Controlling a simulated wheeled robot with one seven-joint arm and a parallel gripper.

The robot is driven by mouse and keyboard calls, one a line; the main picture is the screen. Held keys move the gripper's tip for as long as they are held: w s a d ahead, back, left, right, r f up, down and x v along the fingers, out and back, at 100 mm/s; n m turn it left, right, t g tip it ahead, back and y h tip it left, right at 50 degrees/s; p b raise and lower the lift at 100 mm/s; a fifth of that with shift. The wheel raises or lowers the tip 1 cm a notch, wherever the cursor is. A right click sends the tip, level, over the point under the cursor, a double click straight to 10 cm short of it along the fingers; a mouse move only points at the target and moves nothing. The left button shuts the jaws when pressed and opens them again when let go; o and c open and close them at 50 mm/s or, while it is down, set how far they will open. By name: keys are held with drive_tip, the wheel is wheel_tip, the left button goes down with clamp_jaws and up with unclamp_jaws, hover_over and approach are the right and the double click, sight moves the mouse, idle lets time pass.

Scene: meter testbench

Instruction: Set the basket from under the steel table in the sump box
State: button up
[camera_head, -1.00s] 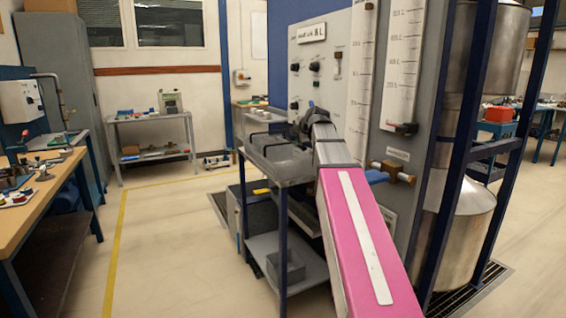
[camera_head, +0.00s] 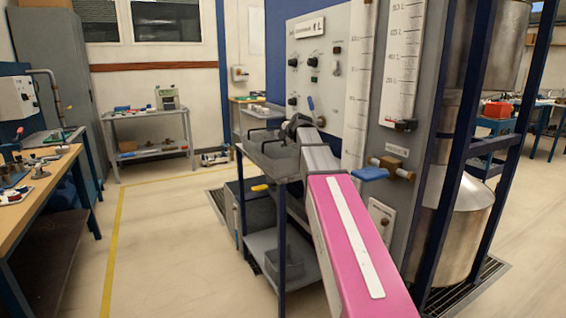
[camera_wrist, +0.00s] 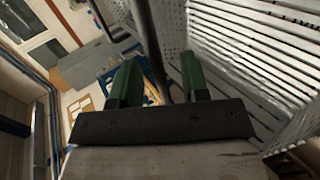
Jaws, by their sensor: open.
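The steel table (camera_head: 262,158) stands in the middle of the head view against the test panel. A small grey open container (camera_head: 277,268), which looks like the basket, sits on its lower shelf. A dark grey box (camera_head: 253,212) stands behind the table's front leg; I cannot tell whether it is the sump box. My gripper (camera_head: 297,124) is above the right part of the table top, well above the container. In the wrist view its two green fingers (camera_wrist: 160,82) are apart with nothing held between them. The basket is not recognizable in the wrist view.
A tall test panel (camera_head: 318,75) with knobs stands right of the table. A blue-handled valve (camera_head: 372,174) and blue frame posts stand close to my arm. A wooden workbench (camera_head: 40,180) is at left. The floor (camera_head: 165,235) between workbench and table is clear.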

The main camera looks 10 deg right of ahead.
drive_tip(key=shift+w+a+f, duration=0.15)
drive_tip(key=shift+w+f, duration=0.15)
drive_tip(key=shift+w, duration=0.15)
clamp_jaws()
drive_tip(key=shift+r, duration=0.15)
